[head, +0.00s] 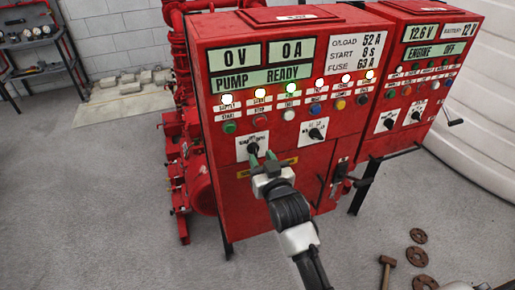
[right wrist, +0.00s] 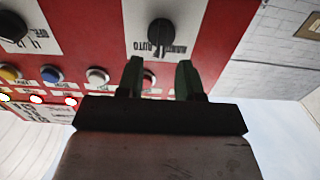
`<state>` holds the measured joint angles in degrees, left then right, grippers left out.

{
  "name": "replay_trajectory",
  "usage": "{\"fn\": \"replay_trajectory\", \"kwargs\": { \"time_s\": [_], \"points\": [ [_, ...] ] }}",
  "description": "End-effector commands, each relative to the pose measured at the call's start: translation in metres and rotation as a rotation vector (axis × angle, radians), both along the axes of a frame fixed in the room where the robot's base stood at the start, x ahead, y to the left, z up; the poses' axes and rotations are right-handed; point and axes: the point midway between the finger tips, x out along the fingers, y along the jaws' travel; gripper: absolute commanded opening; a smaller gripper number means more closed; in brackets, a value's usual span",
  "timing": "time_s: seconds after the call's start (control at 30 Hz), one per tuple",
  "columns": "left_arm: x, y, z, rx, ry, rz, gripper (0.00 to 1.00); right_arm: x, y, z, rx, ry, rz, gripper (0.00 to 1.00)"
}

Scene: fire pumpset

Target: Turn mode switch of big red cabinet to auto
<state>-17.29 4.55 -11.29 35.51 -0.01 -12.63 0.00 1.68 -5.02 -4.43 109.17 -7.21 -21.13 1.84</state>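The big red cabinet (head: 275,190) stands in the middle of the head view, with "PUMP READY" on its display. Its mode switch (head: 253,148) is a black knob on a white plate at the lower left of the panel. The knob also shows in the right wrist view (right wrist: 160,32), with "AUTO" lettering by it; its pointer direction is unclear. My right gripper (head: 262,160) is just below and in front of the switch. In the right wrist view its green fingers (right wrist: 160,76) are apart and empty, with the knob beyond their tips. My left gripper is not in view.
A second black knob (head: 316,133) sits to the right, below a row of buttons and lit lamps. A smaller red cabinet (head: 405,85) adjoins on the right. A hammer (head: 387,268) and rusty discs (head: 417,257) lie on the floor. The floor at left is clear.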

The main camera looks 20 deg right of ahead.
Motion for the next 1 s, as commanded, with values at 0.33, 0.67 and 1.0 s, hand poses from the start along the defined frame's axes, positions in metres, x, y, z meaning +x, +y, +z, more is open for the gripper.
{"fn": "replay_trajectory", "kwargs": {
  "time_s": [0.33,0.67,1.0],
  "points": [
    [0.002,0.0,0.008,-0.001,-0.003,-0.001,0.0,0.034,0.001,0.0,0.001,0.0,0.0,0.36],
    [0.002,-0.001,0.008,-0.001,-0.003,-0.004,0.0,0.035,0.001,0.0,0.0,0.001,0.0,0.25],
    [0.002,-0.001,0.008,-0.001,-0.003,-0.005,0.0,0.034,0.001,0.0,0.002,0.001,0.001,0.0]
  ]
}}
